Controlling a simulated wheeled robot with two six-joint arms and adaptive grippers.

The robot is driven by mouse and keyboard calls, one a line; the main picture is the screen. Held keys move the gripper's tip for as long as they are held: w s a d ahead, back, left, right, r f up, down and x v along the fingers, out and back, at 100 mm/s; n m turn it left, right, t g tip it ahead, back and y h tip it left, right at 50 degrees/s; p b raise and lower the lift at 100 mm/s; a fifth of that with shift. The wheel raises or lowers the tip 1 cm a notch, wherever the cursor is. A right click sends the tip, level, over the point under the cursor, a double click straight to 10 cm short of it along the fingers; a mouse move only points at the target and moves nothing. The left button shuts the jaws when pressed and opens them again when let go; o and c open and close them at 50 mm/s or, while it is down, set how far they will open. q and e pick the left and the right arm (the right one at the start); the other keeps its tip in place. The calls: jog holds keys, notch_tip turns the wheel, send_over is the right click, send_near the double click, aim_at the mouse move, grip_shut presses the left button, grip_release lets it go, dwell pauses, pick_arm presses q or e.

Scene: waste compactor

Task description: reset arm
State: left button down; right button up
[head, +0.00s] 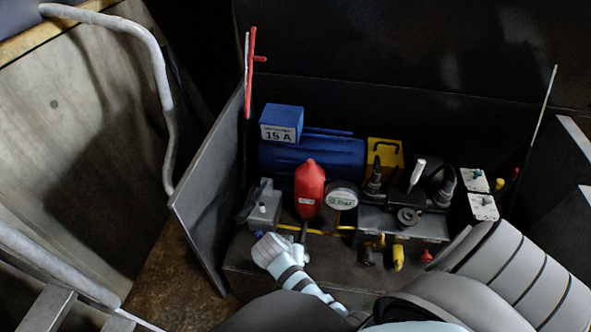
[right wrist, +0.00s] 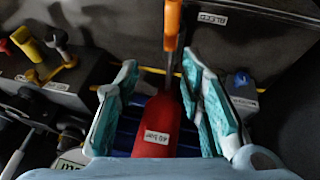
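My right arm enters the head view from the lower right. Its pale gripper (head: 268,249) is low in front of the red bottle-shaped fitting (head: 309,190). In the right wrist view, the teal-padded fingers of this gripper (right wrist: 162,62) are spread apart with nothing clamped between them. The red fitting (right wrist: 157,128), with a white label, shows between and beyond the fingers. An orange handle (right wrist: 173,18) on a thin metal shank also lines up with the gap. Whether a finger touches anything is unclear. My left gripper is not in view.
A blue tank (head: 335,155) carries a blue box (head: 281,123) labelled 15 A. A round gauge (head: 342,195), a valve block (head: 405,222) and a grey box (head: 262,205) crowd the bench. A grey side panel (head: 208,190) and pale rails (head: 165,100) stand at left.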

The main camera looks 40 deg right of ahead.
jog(key=shift+r, duration=1.2)
